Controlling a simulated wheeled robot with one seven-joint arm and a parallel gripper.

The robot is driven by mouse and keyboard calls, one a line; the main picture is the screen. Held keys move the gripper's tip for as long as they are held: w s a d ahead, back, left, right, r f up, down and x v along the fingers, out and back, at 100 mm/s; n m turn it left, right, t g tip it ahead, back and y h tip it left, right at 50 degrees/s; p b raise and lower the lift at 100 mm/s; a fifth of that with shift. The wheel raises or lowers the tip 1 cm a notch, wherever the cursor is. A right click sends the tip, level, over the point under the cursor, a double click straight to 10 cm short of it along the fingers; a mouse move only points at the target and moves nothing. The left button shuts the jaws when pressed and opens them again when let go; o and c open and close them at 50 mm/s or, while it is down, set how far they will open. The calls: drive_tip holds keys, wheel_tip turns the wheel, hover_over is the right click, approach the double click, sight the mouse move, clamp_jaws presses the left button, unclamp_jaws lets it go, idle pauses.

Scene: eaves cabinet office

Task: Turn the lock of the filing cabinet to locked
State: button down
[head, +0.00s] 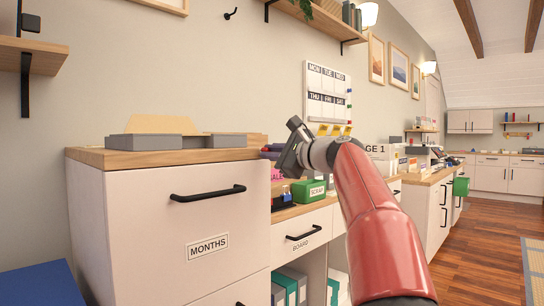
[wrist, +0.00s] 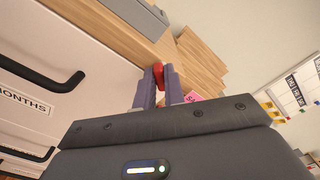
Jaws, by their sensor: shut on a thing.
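The white filing cabinet (head: 130,205) with a wooden top stands at the left in the head view, its drawer labelled MONTHS. Its pale front also shows in the wrist view (wrist: 95,35). My gripper (head: 283,160) is at the cabinet's upper right front edge. In the wrist view my gripper (wrist: 159,80) has its two fingers closed on a small red piece (wrist: 158,72), which looks like the lock's knob, at the edge below the wooden top. The fingers hide most of it, so I cannot tell its turned position. In the head view the lock is hidden.
Grey trays (head: 145,141) and a wooden piece lie on the cabinet top. A lower desk with a BOARD drawer (head: 300,240) and a green SCRAP box (head: 308,191) adjoins on the right. Black drawer handles (head: 208,193) stick out. The floor (head: 480,240) at right is clear.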

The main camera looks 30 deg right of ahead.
drive_tip(key=shift+f+n+b, duration=0.15)
drive_tip(key=shift+n+b, duration=0.85)
drive_tip(key=shift+n, duration=2.7)
drive_tip(key=c, duration=1.5)
unclamp_jaws()
drive_tip(key=b+v, duration=0.1)
drive_tip(key=v, duration=0.6)
drive_tip(key=shift+s+d+b, duration=0.1)
drive_tip(key=shift+s+b, duration=0.2)
drive_tip(key=shift+s, duration=0.1)
